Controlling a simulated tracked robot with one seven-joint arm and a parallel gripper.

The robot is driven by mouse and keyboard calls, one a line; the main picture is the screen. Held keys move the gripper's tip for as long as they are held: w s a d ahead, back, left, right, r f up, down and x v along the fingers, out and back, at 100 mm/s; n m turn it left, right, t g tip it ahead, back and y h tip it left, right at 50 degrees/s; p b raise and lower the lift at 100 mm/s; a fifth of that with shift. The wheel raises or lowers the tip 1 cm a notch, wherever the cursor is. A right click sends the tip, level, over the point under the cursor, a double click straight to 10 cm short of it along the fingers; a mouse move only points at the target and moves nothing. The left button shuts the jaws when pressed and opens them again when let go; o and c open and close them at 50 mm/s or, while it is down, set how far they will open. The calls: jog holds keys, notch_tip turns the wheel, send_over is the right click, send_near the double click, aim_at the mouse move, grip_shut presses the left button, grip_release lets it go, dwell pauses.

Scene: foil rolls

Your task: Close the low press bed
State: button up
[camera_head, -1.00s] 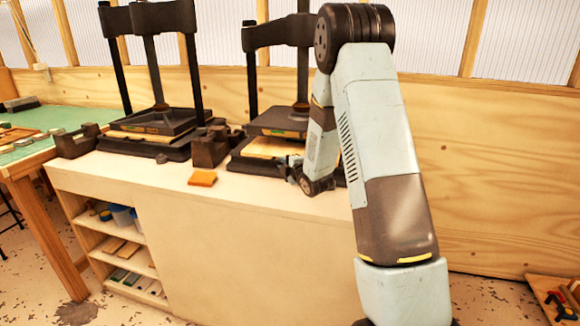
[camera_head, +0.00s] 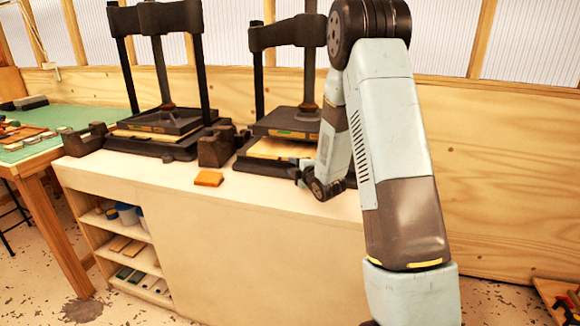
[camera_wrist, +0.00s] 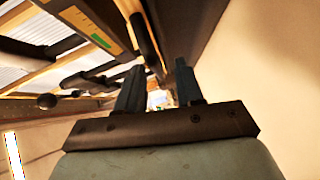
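Two dark presses stand on the pale counter. The right press (camera_head: 287,122) has a light wooden bed (camera_head: 278,147) showing below its dark upper plate, with a visible gap between them. The left press (camera_head: 165,122) has its plate down close over a thin wooden layer. I cannot tell for sure which bed the task calls low. My gripper (camera_head: 300,176) is at the front right corner of the right press, partly hidden by my arm. In the wrist view my gripper (camera_wrist: 158,88) has its fingers apart with nothing seen between them.
An orange block (camera_head: 208,179) lies on the counter (camera_head: 140,175) left of my gripper. A dark block (camera_head: 216,148) stands between the presses. A green-topped table (camera_head: 60,120) is at left. Open shelves (camera_head: 125,245) are under the counter. A wooden wall stands behind.

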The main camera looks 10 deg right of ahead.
jog(key=v, duration=1.1)
